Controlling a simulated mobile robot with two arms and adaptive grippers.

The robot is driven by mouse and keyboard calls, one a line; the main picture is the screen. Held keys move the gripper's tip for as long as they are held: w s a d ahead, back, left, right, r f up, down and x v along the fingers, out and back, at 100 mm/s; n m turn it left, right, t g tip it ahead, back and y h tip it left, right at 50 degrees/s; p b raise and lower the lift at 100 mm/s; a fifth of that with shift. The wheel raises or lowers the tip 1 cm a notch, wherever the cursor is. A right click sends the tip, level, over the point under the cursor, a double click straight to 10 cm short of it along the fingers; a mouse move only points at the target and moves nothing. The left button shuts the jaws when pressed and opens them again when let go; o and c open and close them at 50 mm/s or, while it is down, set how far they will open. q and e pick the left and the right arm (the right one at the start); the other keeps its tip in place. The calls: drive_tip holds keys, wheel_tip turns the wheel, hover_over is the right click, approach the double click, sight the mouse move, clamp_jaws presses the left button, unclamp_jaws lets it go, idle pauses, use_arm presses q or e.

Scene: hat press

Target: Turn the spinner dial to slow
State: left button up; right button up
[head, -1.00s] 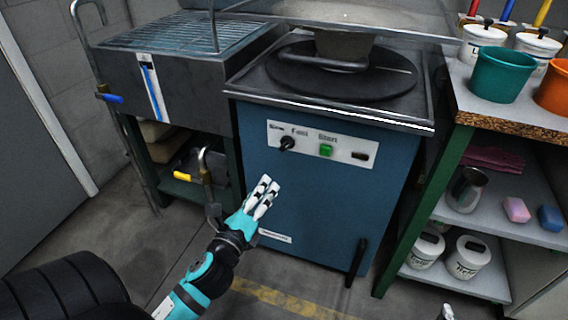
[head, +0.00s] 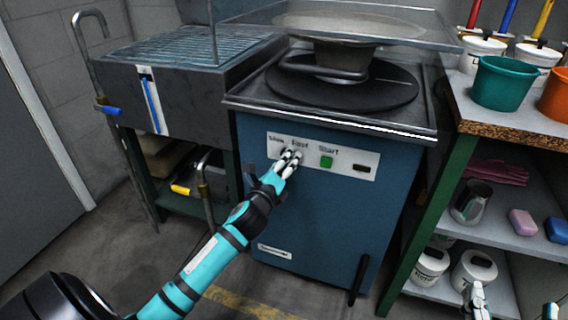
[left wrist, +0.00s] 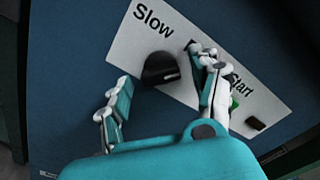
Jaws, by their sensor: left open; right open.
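The black spinner dial (left wrist: 160,68) sits on the white label strip (head: 345,164) of the blue machine, by the printed word "Slow". In the left wrist view it lies between the two fingers of my open left gripper (left wrist: 161,88). I cannot tell whether a finger touches it, or where it points. In the head view my left gripper (head: 290,160) reaches the strip just below "Slow" and "Fast" and hides the dial. The green start button (head: 326,162) is to its right. My right gripper (head: 513,297) is open at the bottom right, partly cut off, and looks empty.
A black switch (head: 361,168) is at the strip's right end. The machine's metal top (head: 330,118) juts out above the strip. A wood-topped shelf (head: 505,125) with buckets, jars and soaps stands at right.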

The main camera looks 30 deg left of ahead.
use_arm(q)
drive_tip(key=shift+w, duration=0.35)
use_arm(e)
drive_tip(key=shift+s+r+t, duration=0.1)
drive_tip(key=shift+r+t, duration=0.2)
drive_tip(key=shift+r, duration=0.1)
use_arm(q)
drive_tip(key=shift+c, duration=0.4)
